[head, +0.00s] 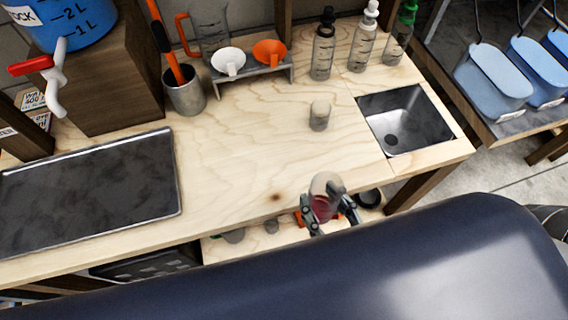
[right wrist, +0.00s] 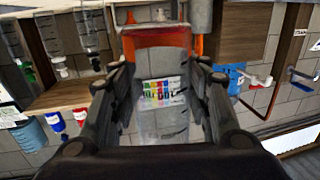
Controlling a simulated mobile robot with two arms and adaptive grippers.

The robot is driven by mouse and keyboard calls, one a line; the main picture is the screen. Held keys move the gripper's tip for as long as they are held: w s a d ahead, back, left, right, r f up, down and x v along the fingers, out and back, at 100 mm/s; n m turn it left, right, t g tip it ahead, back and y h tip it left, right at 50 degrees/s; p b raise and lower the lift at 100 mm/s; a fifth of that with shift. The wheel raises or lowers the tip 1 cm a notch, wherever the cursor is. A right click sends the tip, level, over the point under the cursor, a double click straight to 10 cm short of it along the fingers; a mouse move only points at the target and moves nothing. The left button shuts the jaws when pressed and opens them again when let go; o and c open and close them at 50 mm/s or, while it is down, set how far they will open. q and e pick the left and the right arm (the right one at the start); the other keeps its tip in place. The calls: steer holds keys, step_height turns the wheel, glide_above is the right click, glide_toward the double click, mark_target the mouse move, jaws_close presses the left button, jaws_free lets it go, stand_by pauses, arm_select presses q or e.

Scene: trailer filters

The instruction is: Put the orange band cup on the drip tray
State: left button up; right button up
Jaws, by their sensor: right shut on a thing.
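My right gripper (head: 328,205) is shut on a clear cup (head: 324,187) near the front edge of the wooden counter. The cup's band looks dark red in the head view. In the right wrist view the cup (right wrist: 162,100) sits between the fingers (right wrist: 160,95), with an orange-red band (right wrist: 155,40) and a small coloured label. The drip tray appears to be the dark, metal-rimmed tray (head: 90,190) at the left of the counter, bare and apart from the cup. My left gripper is not in view.
A small clear cup (head: 319,115) stands mid-counter. A sink (head: 405,120) is at the right. A blue container with a tap (head: 70,25) stands on a wooden block (head: 120,75). A metal pot (head: 185,97), a funnel rack (head: 252,75) and bottles line the back.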

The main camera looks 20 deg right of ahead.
steer(key=x, duration=1.2)
steer(key=shift+s+a+f, duration=0.1)
steer(key=shift+f, duration=0.05)
steer(key=shift+x, duration=0.9)
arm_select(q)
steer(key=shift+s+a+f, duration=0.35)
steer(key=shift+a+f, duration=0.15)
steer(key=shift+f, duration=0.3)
arm_select(e)
steer(key=shift+f, duration=1.9)
steer(key=shift+f, duration=0.1)
steer(key=o, duration=1.1)
steer(key=shift+s, duration=0.15)
